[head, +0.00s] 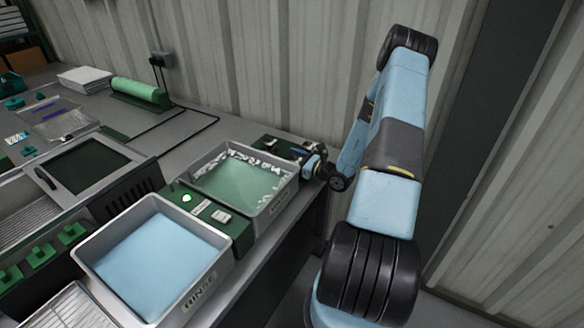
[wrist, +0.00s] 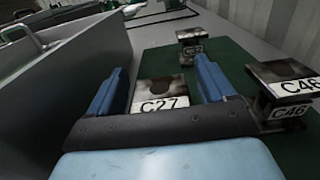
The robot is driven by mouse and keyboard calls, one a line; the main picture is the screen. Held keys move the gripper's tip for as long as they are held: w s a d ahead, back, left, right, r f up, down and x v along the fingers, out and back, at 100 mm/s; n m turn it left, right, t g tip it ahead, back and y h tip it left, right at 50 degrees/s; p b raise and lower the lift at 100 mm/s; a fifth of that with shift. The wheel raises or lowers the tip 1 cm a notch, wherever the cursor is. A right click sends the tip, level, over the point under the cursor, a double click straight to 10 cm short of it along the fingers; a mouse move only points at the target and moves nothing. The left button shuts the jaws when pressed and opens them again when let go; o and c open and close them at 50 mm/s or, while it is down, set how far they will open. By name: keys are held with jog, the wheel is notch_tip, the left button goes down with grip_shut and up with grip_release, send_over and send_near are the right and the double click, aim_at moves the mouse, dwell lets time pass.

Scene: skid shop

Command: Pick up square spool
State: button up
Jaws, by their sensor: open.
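A dark, square-topped spool with a white C27 label (wrist: 160,90) sits on a green mat (wrist: 228,66) in the wrist view. My gripper (wrist: 162,68) is open, with one blue finger on each side of the C27 spool. The spool's lower part is hidden behind the gripper's dark crossbar. I cannot tell whether the fingers touch it. In the head view my gripper (head: 312,160) is low at the mat's right end, beyond the frothy tank; the spools there are small and partly hidden.
A spool labelled C46 (wrist: 287,82) stands close right of my right finger. Another spool (wrist: 191,46) stands farther back. A grey tank wall (wrist: 75,65) rises close on the left. The frothy tank (head: 240,180) and blue rinse tank (head: 155,258) line the bench.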

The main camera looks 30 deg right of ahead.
jog(key=c, duration=1.3)
jog(key=shift+r, duration=0.1)
